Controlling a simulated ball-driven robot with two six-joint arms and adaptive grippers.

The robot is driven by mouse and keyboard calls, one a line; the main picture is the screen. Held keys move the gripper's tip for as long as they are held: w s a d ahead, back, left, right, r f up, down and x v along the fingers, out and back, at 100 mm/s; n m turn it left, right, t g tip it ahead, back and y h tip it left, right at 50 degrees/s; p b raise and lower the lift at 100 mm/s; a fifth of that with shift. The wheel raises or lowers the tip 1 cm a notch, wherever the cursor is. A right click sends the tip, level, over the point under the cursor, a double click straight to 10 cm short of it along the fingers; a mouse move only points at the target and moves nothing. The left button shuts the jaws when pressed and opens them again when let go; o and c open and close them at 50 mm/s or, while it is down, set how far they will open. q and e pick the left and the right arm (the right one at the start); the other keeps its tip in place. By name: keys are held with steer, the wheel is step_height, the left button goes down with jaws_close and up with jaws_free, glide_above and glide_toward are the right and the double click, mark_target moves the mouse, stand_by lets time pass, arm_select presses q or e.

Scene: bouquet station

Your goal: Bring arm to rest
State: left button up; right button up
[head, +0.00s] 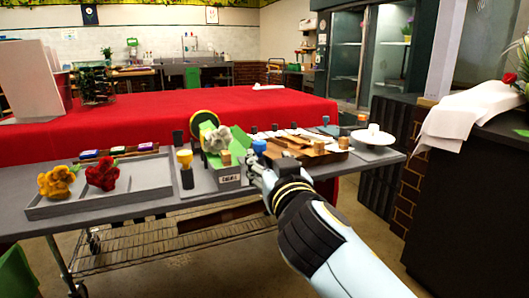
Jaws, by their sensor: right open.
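My right arm comes in from the lower right, and my right gripper (258,170) is at the front edge of the grey work table (150,198). The gripper is open. No held object shows. My left gripper is not in view.
A grey tray (75,208) holds yellow flowers (57,182) and red flowers (102,174). A wooden board (305,149) and a white round dish (373,136) are to the right. A red-covered table (150,115) stands behind. A dark counter (475,200) bounds the right side.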

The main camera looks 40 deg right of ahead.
steer(key=shift+v, duration=0.8)
steer(key=s+a+f+n+g+y, duration=0.15)
steer(key=s+f+g, duration=0.35)
steer(key=f, duration=1.4)
steer(key=s+f+n+g+y, duration=0.1)
steer(key=s+f+g+y, duration=0.35)
steer(key=f, duration=1.35)
steer(key=s+f+g, duration=0.2)
steer(key=s+f, duration=0.4)
steer(key=s, duration=0.6)
steer(key=s+d+f+n+g, duration=0.1)
steer(key=s+f+g, duration=0.1)
steer(key=s+f, duration=0.5)
steer(key=s+f+n+g, duration=0.1)
steer(key=s+f, duration=0.6)
steer(key=s, duration=1.1)
steer(key=shift+s+d+f+g, duration=0.15)
steer(key=shift+s+f+g, duration=0.1)
steer(key=shift+g, duration=0.5)
